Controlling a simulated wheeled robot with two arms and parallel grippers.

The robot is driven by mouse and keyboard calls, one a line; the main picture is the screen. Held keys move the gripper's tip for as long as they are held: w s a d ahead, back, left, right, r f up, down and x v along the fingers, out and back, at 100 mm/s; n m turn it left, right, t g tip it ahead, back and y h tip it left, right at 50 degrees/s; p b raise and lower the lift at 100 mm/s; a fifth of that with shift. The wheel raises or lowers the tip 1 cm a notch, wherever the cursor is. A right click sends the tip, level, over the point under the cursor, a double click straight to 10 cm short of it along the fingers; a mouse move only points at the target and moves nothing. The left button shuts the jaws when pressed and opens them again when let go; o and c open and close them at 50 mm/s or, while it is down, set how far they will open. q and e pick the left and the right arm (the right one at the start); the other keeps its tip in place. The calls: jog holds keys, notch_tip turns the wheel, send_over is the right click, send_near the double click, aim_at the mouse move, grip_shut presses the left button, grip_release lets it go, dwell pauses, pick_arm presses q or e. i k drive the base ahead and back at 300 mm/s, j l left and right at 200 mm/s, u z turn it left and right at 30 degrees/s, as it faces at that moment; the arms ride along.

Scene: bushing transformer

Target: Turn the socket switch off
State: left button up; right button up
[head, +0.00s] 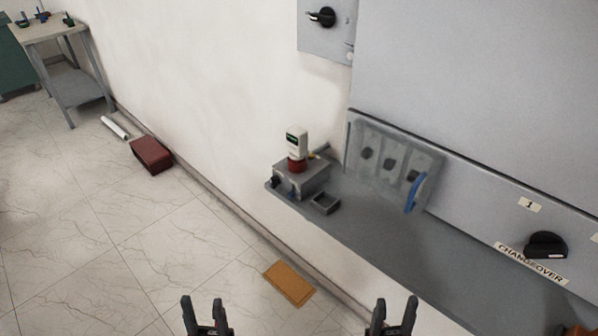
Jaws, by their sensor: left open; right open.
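A grey socket box (309,179) sits at the left end of the grey shelf (370,218) along the wall. A white device with a red base (297,149) stands upright on top of it. A small dark knob (275,182) shows at the box's left side, and a small blue part (291,191) on its front. I cannot tell which is the switch or its position. My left gripper (203,303) is open and empty at the bottom edge, over the floor. My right gripper (396,303) is open and empty at the bottom, below the shelf in the picture. Both are apart from the box.
A small dark open tray (325,203) lies beside the box. A clear-covered panel with a blue handle (415,193) and a changeover knob (546,245) are to the right. A brown mat (289,283) and red box (151,155) lie on the floor. The left floor is mostly clear.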

aim_at(275, 181)
jog(key=i+j+u, duration=0.65)
jog(key=u, duration=0.15)
